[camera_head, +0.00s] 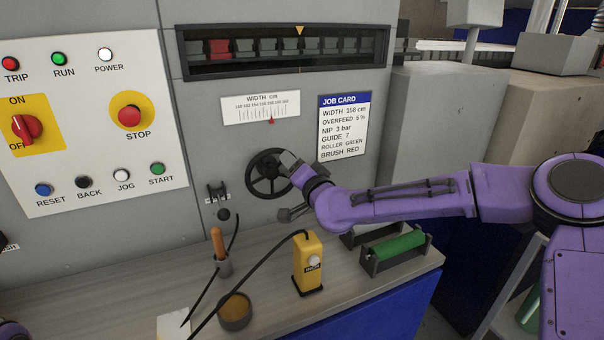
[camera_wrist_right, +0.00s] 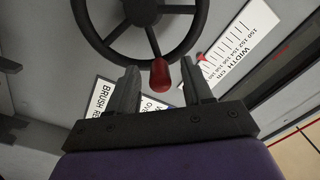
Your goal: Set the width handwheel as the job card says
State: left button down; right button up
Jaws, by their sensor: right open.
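The black handwheel (camera_head: 268,174) is on the grey machine front below the width scale (camera_head: 260,107). A small red pointer (camera_head: 271,121) stands right of the scale's middle; the fine numbers are hard to read. The job card (camera_head: 343,126) reads WIDTH 158 cm. My right gripper (camera_head: 287,160) is at the wheel's right edge, partly covering it. In the right wrist view my right gripper (camera_wrist_right: 163,78) is open, with the wheel's red knob (camera_wrist_right: 160,74) between its fingertips, with gaps on both sides. The wheel (camera_wrist_right: 142,10) shows beyond. My left gripper is out of view.
A lever (camera_head: 218,193) is left of the wheel. On the ledge below stand a yellow device (camera_head: 308,265) with a black cable, an orange-handled tool (camera_head: 218,242), a round brown pot (camera_head: 235,311) and a green roller (camera_head: 394,247). A button panel (camera_head: 95,120) is at left.

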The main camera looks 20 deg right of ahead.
jog(key=s+b, duration=0.1)
jog(key=s, duration=0.8)
jog(key=shift+s+d+b, duration=0.15)
jog(key=shift+d+b, duration=0.1)
jog(key=shift+b, duration=0.1)
jog(key=shift+f, duration=0.15)
